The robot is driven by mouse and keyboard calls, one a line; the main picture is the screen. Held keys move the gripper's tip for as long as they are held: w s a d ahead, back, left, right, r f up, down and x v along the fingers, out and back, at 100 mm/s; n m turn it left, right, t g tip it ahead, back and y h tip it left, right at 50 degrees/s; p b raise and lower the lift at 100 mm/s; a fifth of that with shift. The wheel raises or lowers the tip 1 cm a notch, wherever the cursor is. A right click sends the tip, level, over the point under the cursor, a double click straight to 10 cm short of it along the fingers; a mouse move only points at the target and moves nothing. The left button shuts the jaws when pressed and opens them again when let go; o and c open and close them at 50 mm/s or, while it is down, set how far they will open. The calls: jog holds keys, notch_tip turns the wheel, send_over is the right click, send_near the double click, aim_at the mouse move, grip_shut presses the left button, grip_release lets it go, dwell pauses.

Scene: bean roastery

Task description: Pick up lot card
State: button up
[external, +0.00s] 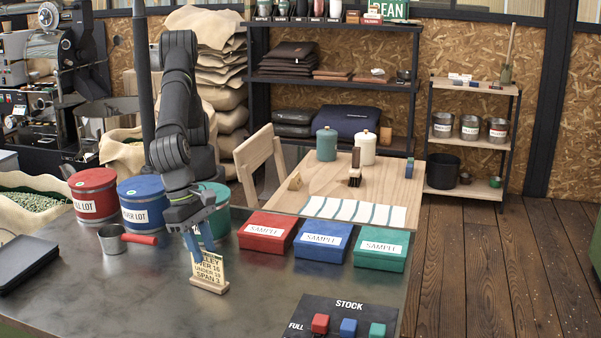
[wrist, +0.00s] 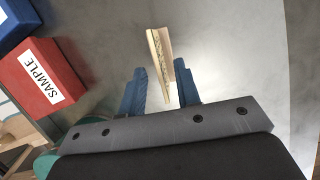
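The lot card (external: 210,269) is a cream card with dark printed lines, standing upright in a small wooden base on the dark metal table. My gripper (external: 199,243) is above and at the card, its blue fingers pointing down and hiding part of the card's upper left. In the wrist view, the lot card (wrist: 160,55) shows nearly edge-on, with its near end between the two blue fingers. My gripper (wrist: 160,88) is open there, with a gap on both sides of the card.
Red (external: 265,232), blue (external: 323,240) and green (external: 379,248) sample boxes stand to the right. Red (external: 93,195) and blue (external: 144,202) lot tins and a metal scoop (external: 112,240) stand to the left. A stock board (external: 345,318) lies front right.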

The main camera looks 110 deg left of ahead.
aim_at(215, 282)
jog(key=x, duration=0.5)
jog(key=shift+f, duration=0.3)
grip_shut()
